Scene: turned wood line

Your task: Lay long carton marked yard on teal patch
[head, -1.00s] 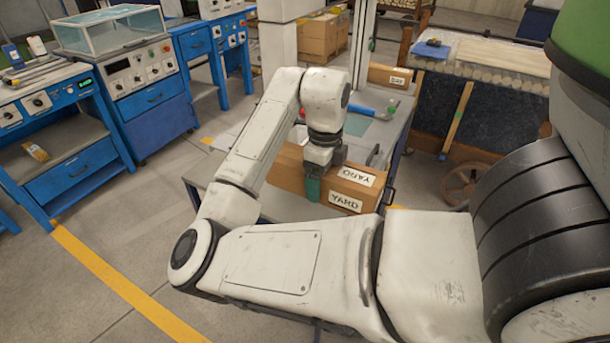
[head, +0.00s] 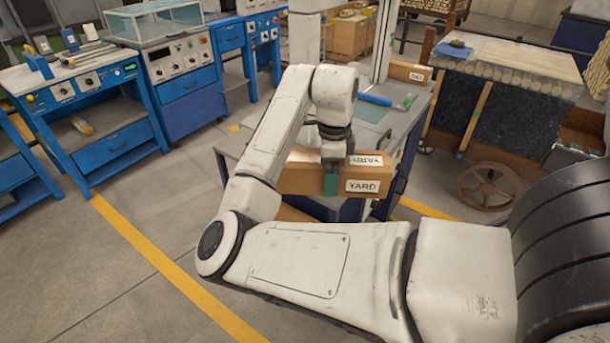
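The long carton marked YARD (head: 302,178) is brown cardboard with white labels on its top and near face. My gripper (head: 332,172) reaches down over its middle. One teal finger lies against the near face, and the other is hidden behind the carton. The gripper looks shut on the carton, which is level at the near side of the grey worktable (head: 412,122). A gap under the carton is hard to judge. A dull teal patch (head: 370,113) shows on the tabletop beyond the carton, partly hidden by my arm.
A smaller labelled carton (head: 408,72) stands at the table's back. Blue workbenches (head: 110,150) are at left, a wheeled cart (head: 500,110) at right. Floor with a yellow line (head: 165,258) is clear at left.

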